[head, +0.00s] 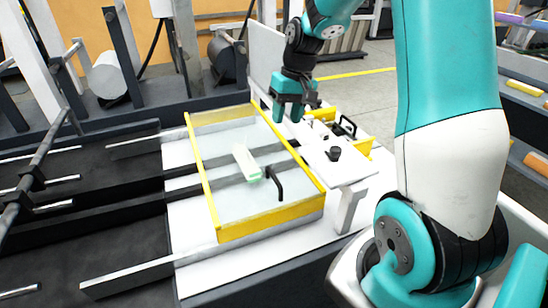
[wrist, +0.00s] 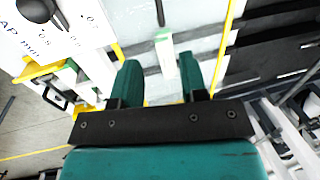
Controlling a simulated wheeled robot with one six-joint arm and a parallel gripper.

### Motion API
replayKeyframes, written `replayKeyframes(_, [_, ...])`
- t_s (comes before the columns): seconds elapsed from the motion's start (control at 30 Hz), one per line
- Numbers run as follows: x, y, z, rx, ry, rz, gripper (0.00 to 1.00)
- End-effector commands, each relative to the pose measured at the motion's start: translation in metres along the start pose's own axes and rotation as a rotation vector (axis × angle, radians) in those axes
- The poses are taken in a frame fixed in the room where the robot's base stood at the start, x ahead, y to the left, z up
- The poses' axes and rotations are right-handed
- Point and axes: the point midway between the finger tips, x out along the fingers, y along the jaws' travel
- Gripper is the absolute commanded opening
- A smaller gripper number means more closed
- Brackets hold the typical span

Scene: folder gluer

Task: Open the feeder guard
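The feeder guard (head: 270,222) is a clear panel in a yellow frame, lying flat over the white feeder bed. Its black bar handle (head: 275,184) stands near the front right edge; it also shows at the top of the wrist view (wrist: 160,12). A pale block with a green end (head: 244,160) shows under the clear panel. My gripper (head: 291,112) is above the far right part of the guard, pointing down, away from the handle. In the wrist view its two teal fingers (wrist: 158,68) are apart with nothing held between them.
Right of the guard is a white plate with a black knob (head: 334,153). Beyond it is a yellow-edged part with another black handle (head: 345,127). A white post (head: 350,208) stands at the guard's right front corner. Dark rails and rollers (head: 107,76) lie left.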

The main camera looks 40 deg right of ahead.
Motion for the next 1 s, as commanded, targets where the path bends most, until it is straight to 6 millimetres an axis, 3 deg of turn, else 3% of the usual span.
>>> replayKeyframes(0.17, [0.021, 0.003, -0.002, 0.011, -0.007, 0.001, 0.40])
replayKeyframes(0.7, [0.139, 0.001, -0.001, 0.005, -0.008, 0.002, 0.40])
replayKeyframes(1.0, [0.171, 0.002, -0.001, 0.005, -0.003, 0.002, 0.40])
